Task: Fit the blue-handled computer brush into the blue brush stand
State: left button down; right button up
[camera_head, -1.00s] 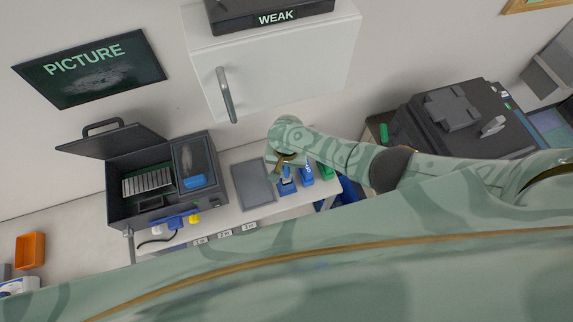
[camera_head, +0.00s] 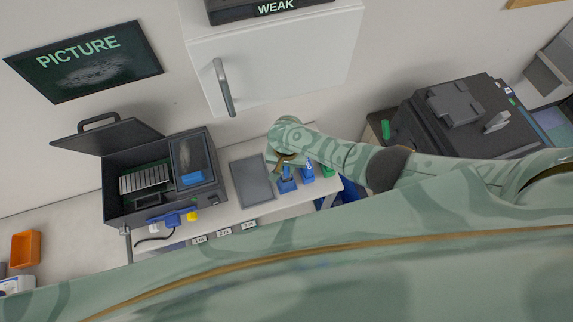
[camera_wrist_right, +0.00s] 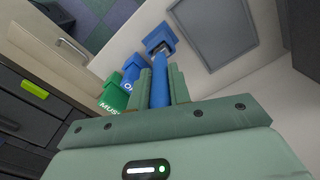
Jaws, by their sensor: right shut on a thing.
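My right gripper (camera_head: 281,164) is over the work table, just above the blue brush stand (camera_head: 288,184). In the right wrist view its two fingers (camera_wrist_right: 161,88) are shut on the blue handle of the computer brush (camera_wrist_right: 160,82). The brush points away from the gripper to the blue brush stand (camera_wrist_right: 158,35), and its far end overlaps the stand's opening. I cannot tell how deep it sits in it. The brush's bristles are hidden. My left gripper is not in view.
An open dark case (camera_head: 112,211) stands further left, a white cabinet (camera_head: 285,60) hangs above, and a dark copier (camera_head: 470,145) is at right.

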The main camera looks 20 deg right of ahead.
jog(key=shift+f+b, duration=1.3)
jog(key=shift+f, duration=0.3)
jog(key=o, duration=1)
notch_tip(320, 180, up, 15)
jog(key=p, duration=0.8)
jog(key=shift+a+r, duration=0.1)
jog(key=shift+r, duration=0.05)
jog(key=shift+s+r+p, duration=0.1)
jog(key=shift+r+p, duration=0.25)
jog(key=shift+r, duration=0.15)
